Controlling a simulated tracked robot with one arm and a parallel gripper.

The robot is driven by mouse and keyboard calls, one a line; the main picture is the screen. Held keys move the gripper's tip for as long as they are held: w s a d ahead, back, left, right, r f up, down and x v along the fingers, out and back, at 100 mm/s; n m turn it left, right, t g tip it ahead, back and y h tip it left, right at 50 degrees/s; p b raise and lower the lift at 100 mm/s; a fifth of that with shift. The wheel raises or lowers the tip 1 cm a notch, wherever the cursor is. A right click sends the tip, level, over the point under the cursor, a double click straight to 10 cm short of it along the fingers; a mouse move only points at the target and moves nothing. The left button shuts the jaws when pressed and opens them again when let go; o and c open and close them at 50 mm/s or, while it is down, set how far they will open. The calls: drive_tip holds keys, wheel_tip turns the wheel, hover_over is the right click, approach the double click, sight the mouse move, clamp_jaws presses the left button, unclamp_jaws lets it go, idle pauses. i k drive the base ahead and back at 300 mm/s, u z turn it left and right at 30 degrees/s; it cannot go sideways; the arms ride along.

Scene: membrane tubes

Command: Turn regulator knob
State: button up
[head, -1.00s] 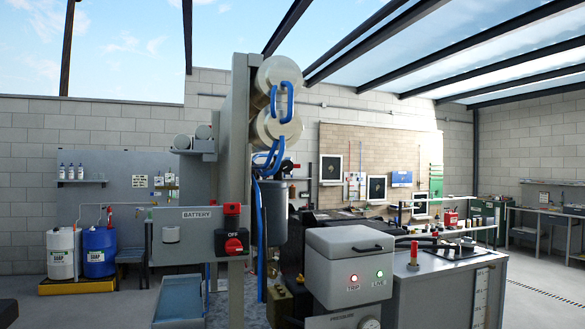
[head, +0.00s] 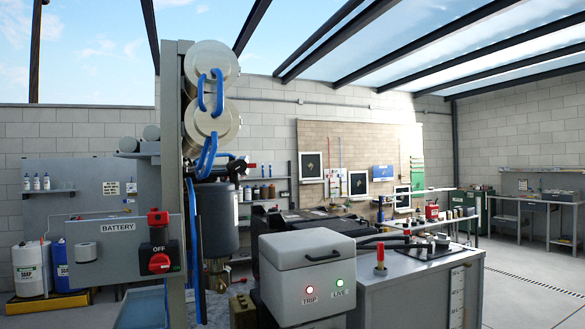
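No part that I can surely name the regulator knob shows in the head view. A black fitting with a red end (head: 240,165) sits above a dark grey cylinder (head: 217,215), behind the blue hoses. A red rotary switch (head: 160,262) marked OFF is on the grey BATTERY panel (head: 115,252) at the left, with another red part (head: 158,217) above it. A red-topped post (head: 380,257) stands on the grey cabinet at the right. My gripper is not in view.
Two pale membrane tubes (head: 212,63) with blue hoses (head: 205,155) sit on a grey upright (head: 173,120). A grey box (head: 308,270) with TRIP and LIVE lamps stands in front, beside a grey cabinet (head: 420,290). Open floor (head: 530,290) lies at the right.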

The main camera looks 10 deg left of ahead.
sight(239, 166)
drive_tip(key=z, duration=0.15)
drive_tip(key=i, duration=1)
drive_tip(key=u, duration=0.55)
drive_tip(key=i, duration=0.55)
drive_tip(key=u, duration=0.55)
